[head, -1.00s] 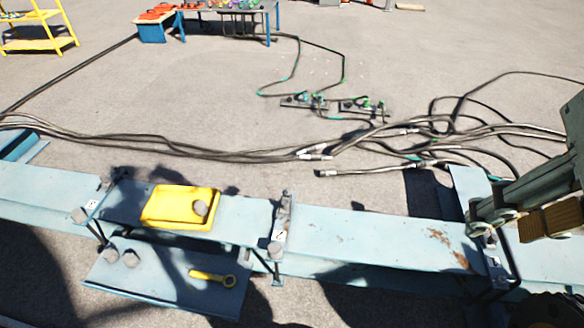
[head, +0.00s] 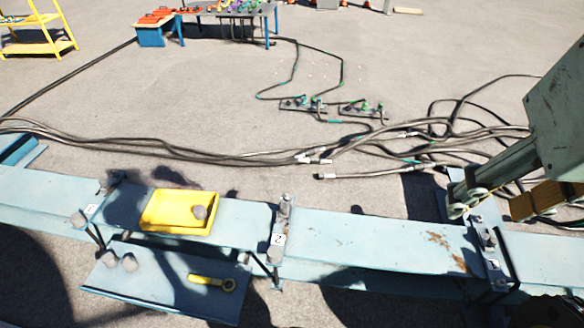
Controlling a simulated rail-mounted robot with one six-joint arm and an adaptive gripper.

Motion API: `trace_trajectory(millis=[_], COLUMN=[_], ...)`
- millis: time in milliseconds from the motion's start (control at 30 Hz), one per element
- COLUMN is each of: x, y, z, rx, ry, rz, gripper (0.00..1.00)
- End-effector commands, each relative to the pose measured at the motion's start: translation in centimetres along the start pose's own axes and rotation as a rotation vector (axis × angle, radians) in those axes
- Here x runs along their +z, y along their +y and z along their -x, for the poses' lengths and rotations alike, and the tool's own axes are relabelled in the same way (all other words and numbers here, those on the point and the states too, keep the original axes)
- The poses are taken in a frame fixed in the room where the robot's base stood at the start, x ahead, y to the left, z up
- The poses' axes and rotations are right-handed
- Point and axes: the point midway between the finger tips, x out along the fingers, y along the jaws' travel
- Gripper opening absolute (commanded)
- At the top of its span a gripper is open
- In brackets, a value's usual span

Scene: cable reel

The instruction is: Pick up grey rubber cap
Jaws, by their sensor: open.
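A grey rubber cap (head: 200,212) rests in the right part of a shallow yellow tray (head: 160,222) on the pale blue beam. Two similar grey caps (head: 109,259) (head: 130,262) stand side by side at the left of the lower blue shelf. My gripper (head: 492,206) is at the right, well away from the tray and the caps. Its jaws are open, with nothing visible between them. Part of it is cut off by the right edge of the picture.
The blue beam (head: 350,238) carries upright clamps, one marked 2 (head: 279,232). Cables (head: 250,158) cross the ground behind. The beam right of the marked clamp is mostly bare.

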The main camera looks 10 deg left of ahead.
Motion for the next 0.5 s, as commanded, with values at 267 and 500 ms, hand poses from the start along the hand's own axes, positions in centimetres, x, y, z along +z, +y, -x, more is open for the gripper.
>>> trace_trajectory(millis=[267, 500], x=[-3.5, -6.4], y=[-0.3, -0.7], z=[-2.5, -4.8], rx=[0.006, 0.010], ry=[-0.003, -0.002], rz=[0.064, 0.121], gripper=[0.45, 0.45])
